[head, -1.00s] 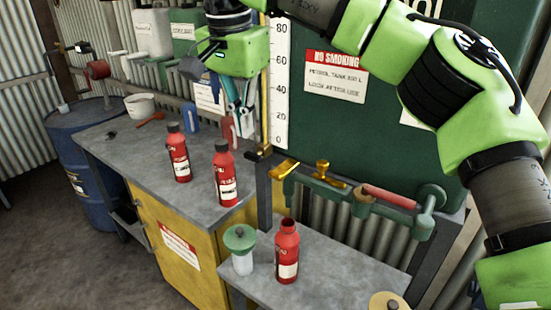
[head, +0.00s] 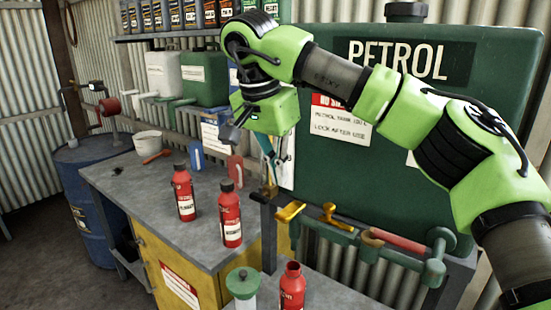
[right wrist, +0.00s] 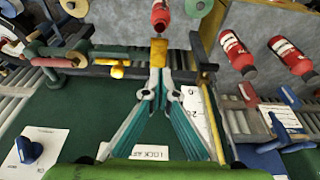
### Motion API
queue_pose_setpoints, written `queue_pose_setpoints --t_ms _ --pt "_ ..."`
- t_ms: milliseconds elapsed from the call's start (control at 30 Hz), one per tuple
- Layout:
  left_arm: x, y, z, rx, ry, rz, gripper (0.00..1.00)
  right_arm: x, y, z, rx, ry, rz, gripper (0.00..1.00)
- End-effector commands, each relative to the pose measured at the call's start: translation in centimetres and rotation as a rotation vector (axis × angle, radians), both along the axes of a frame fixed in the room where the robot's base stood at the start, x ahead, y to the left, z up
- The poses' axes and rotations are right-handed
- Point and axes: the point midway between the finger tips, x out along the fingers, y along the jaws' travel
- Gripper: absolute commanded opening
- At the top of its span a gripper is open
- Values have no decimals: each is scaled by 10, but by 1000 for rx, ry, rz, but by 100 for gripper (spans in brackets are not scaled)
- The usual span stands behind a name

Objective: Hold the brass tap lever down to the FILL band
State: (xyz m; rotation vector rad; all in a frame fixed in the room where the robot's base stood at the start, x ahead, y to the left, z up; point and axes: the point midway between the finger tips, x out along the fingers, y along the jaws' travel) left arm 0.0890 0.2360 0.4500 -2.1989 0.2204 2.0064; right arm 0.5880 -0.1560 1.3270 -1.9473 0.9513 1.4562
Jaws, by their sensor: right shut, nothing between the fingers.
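The brass tap lever (head: 290,211) sticks out at the left end of the green pipe (head: 367,249) below the petrol tank. It also shows in the right wrist view (right wrist: 158,52), just beyond my fingertips. My right gripper (head: 274,180) is shut and empty, its teal fingers pointing down slightly above and left of the lever. I cannot tell whether the fingertips touch it. No FILL band is readable. An open red bottle (head: 291,287) stands on the lower shelf below the tap. My left gripper is not in view.
A second brass handle (head: 329,214) sits right of the lever. Two capped red bottles (head: 184,194) (head: 230,215) stand on the grey bench (head: 160,195). The green petrol tank (head: 420,110) stands behind.

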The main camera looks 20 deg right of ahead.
Motion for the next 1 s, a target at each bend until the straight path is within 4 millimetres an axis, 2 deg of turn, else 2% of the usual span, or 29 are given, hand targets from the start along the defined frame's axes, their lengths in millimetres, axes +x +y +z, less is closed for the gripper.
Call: queue_pose_setpoints --t_ms 200,400,600,867,1000 --pt "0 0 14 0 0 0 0 6 -10 -40 -2 2 0 0" --pt "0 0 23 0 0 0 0 6 -9 -66 -1 1 0 0" --pt "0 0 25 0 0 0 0 6 -8 -76 0 -1 0 0" --pt "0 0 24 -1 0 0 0 6 -8 -76 0 -2 -1 0" --pt "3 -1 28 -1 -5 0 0 16 -7 -77 -16 -12 -1 0"
